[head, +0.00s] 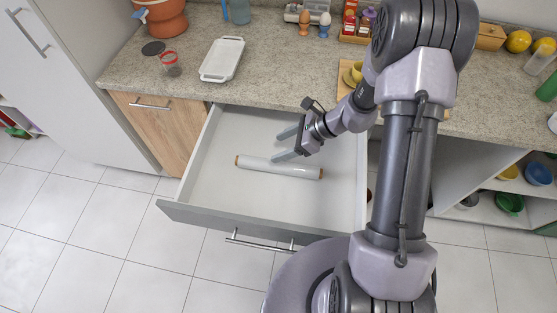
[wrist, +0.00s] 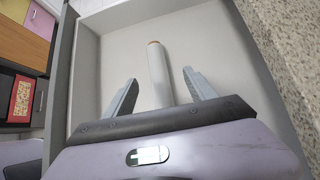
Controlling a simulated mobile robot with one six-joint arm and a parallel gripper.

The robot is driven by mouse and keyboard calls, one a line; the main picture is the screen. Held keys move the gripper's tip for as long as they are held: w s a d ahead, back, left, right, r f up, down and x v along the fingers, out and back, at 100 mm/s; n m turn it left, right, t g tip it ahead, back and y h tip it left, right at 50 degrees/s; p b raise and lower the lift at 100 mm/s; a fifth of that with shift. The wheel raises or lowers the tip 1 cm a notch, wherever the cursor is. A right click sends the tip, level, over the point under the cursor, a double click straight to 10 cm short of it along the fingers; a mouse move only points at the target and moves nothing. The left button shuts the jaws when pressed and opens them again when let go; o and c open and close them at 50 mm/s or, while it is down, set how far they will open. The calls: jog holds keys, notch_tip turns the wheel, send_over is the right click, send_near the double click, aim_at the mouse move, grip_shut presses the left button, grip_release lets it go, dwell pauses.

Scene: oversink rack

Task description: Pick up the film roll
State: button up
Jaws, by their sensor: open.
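The film roll (head: 280,168) is a whitish cylinder with brown ends. It lies on the floor of the open drawer (head: 230,203), slanting slightly down to the right in the head view. My gripper (head: 279,145) is open and empty, with its two fingers pointing left over the drawer, near the roll's right half. In the wrist view the roll (wrist: 160,75) runs away from the camera between the two fingertips of my gripper (wrist: 160,82), and its near end is hidden behind the gripper body. No touch between fingers and roll shows.
The drawer's front panel (head: 255,226) and side walls surround the roll. The drawer floor is otherwise empty. Open shelves with bowls stand at the right.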

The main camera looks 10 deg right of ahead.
aim_at(258, 160)
jog(key=b+x, duration=0.2)
jog(key=x, duration=0.5)
jog(key=shift+a+f, duration=0.2)
jog(key=shift+f, duration=0.05)
jog(key=b+x, duration=0.1)
jog(key=x, duration=0.1)
jog(key=s+b+x, duration=0.1)
jog(key=b+x, duration=0.1)
jog(key=shift+w+a+f, duration=0.1)
jog(key=shift+f, duration=0.35)
jog(key=shift+w+a+f, duration=0.15)
jog(key=shift+a, duration=0.05)
grip_shut()
